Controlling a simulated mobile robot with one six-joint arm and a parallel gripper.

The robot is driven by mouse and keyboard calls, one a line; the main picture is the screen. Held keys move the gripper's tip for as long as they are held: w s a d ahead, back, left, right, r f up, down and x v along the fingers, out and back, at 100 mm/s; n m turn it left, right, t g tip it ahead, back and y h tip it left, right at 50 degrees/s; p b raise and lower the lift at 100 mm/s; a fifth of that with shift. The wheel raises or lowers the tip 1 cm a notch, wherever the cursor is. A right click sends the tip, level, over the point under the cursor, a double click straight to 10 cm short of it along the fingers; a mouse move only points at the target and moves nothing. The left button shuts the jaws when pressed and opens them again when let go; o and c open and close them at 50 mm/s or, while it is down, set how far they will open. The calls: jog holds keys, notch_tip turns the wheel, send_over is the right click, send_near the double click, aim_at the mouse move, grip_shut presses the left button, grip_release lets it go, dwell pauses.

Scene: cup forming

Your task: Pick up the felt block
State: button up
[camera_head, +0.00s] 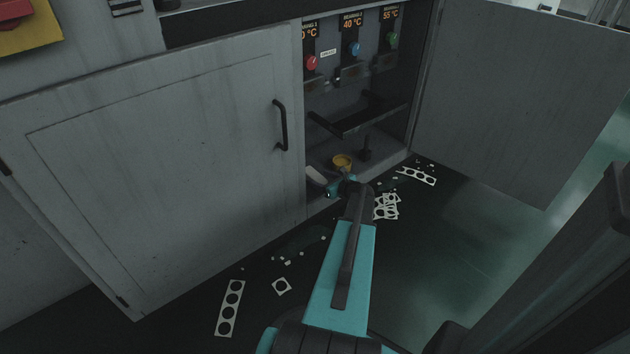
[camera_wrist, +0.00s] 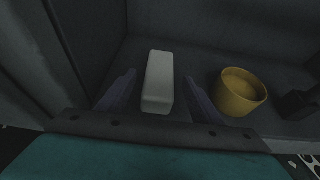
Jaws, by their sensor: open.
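The felt block appears to be the white, rounded oblong block (camera_wrist: 158,82) lying on the dark cabinet floor in the wrist view. It also shows in the head view (camera_head: 316,176), just left of the arm's end and partly hidden. My gripper (camera_wrist: 160,92) is open, with one finger on each side of the block's near part. I see a gap on both sides, and cannot tell how far above the floor the fingers are. In the head view my gripper is mostly hidden behind my arm.
A yellow cup (camera_wrist: 240,92) stands right of the block, close to the right finger; it also shows in the head view (camera_head: 342,161). A dark post (camera_head: 366,148) stands beyond it. Punched white scraps (camera_head: 230,308) litter the floor.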

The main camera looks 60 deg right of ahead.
aim_at(319, 178)
jog(key=shift+b+x, duration=0.5)
jog(key=shift+x, duration=1.05)
jog(key=c, duration=1.1)
